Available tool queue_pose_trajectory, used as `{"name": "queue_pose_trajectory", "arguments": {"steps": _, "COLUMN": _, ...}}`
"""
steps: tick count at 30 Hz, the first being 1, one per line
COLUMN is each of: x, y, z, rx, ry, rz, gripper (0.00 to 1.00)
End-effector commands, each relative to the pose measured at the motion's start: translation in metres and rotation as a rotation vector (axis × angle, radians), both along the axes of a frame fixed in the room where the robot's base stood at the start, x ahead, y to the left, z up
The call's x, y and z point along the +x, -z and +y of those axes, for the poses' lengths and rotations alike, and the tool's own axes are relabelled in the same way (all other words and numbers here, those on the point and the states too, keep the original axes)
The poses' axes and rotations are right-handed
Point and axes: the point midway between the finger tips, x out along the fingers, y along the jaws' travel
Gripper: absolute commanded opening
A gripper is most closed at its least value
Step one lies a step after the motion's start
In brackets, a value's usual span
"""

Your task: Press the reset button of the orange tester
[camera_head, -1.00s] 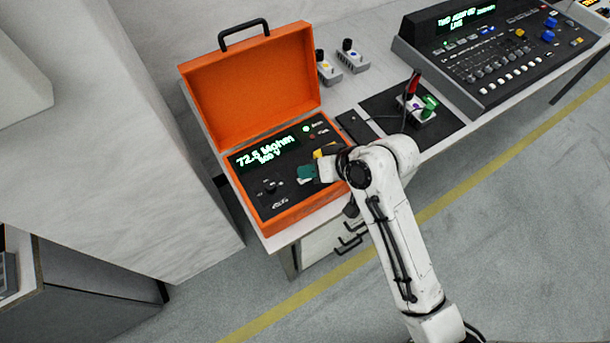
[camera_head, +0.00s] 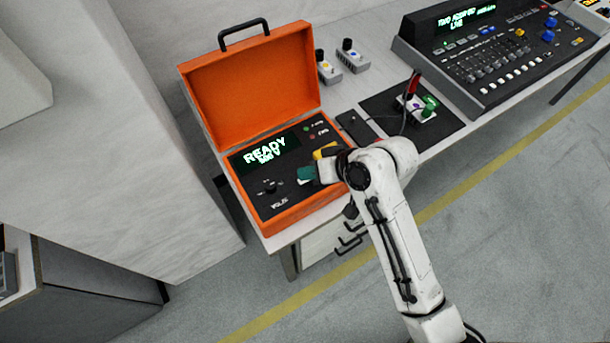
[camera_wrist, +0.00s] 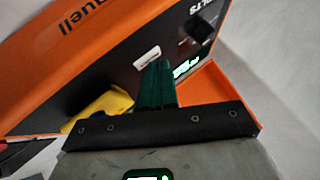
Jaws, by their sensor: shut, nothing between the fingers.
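The orange tester (camera_head: 290,221) stands open on the bench, its lid (camera_head: 255,95) raised. A yellow part (camera_head: 325,151) is on the panel behind my gripper. My gripper (camera_head: 307,173) is shut and empty, its green fingertips low over the panel; they also show in the wrist view (camera_wrist: 156,78).
A black knob (camera_head: 269,186) is on the panel's left part. Two small switch boxes (camera_head: 340,62) stand behind. A black mat (camera_head: 385,105) with a small device and red-handled probe (camera_head: 413,85) lies right of the tester. A large console (camera_head: 490,60) is farther right.

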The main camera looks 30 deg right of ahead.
Motion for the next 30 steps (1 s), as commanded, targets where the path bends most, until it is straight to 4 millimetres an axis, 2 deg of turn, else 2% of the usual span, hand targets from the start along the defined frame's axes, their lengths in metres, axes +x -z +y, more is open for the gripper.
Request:
{"name": "queue_pose_trajectory", "arguments": {"steps": 14, "x": 0.000, "y": -0.016, "z": 0.000, "rx": 0.000, "ry": -0.001, "rz": 0.001, "gripper": 0.00}}
{"name": "queue_pose_trajectory", "arguments": {"steps": 26, "x": 0.000, "y": -0.016, "z": 0.000, "rx": 0.000, "ry": 0.000, "rz": 0.000, "gripper": 0.00}}
{"name": "queue_pose_trajectory", "arguments": {"steps": 30, "x": 0.000, "y": -0.024, "z": 0.000, "rx": 0.000, "ry": 0.000, "rz": 0.000, "gripper": 0.00}}
